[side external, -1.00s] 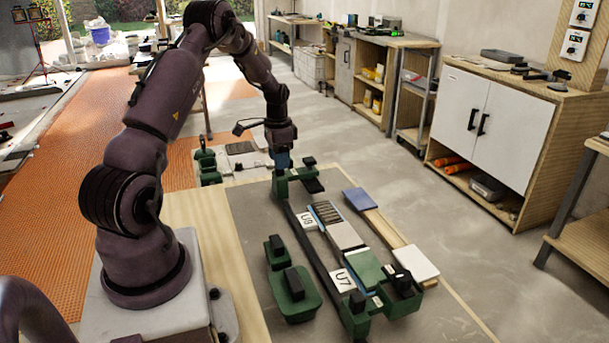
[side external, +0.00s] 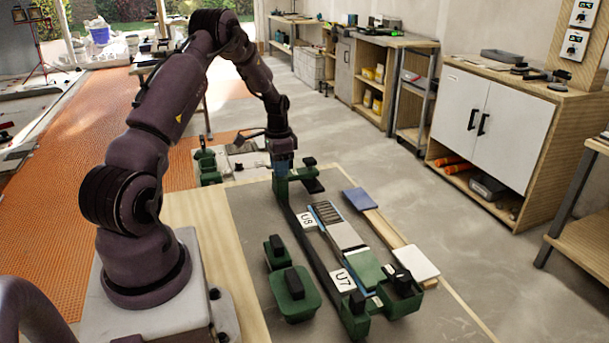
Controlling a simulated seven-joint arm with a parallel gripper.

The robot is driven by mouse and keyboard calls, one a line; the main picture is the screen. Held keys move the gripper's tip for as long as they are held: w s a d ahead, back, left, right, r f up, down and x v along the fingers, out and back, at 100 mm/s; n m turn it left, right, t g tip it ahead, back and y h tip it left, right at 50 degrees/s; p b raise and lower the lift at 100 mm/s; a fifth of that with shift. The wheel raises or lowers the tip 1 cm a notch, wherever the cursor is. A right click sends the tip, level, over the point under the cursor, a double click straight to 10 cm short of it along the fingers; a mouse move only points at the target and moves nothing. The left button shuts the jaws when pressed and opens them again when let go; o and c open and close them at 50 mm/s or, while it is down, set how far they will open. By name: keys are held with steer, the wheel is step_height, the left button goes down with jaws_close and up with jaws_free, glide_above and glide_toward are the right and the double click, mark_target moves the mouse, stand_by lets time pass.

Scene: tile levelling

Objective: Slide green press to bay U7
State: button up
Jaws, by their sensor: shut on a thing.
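The green press (side external: 296,176) spans the far end of the dark rail (side external: 325,241), with black knobs and a dark pad on its right side. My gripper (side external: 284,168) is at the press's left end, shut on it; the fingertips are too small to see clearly. The white U7 label (side external: 342,280) lies beside the rail near its front end. The U8 label (side external: 307,220) lies farther back, closer to the press. A green plate (side external: 366,266) lies to the right of U7, in line with a grey ribbed strip (side external: 340,231).
Another green fixture (side external: 402,301) with black blocks stands at the front end of the rail. Two green pieces with black handles (side external: 293,290) (side external: 276,252) sit left of the rail. A wooden strip (side external: 390,231) with blue and white end pads lies to the right.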

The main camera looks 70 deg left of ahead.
steer(key=shift+w+d, duration=0.1)
steer(key=shift+d, duration=16.9)
steer(key=o, duration=0.8)
steer(key=shift+o, duration=0.2)
step_height(320, 180, up, 7)
steer(key=s+d+r+t, duration=0.1)
steer(key=s+r+t, duration=0.1)
steer(key=s+r, duration=0.3)
steer(key=s+d+r+t, duration=0.1)
steer(key=s+r+t, duration=0.2)
steer(key=r, duration=1.1)
steer(key=s, duration=0.3)
steer(key=shift+s+d+r+t, duration=0.15)
steer(key=shift+s+r+t, duration=0.1)
steer(key=shift+t, duration=0.05)
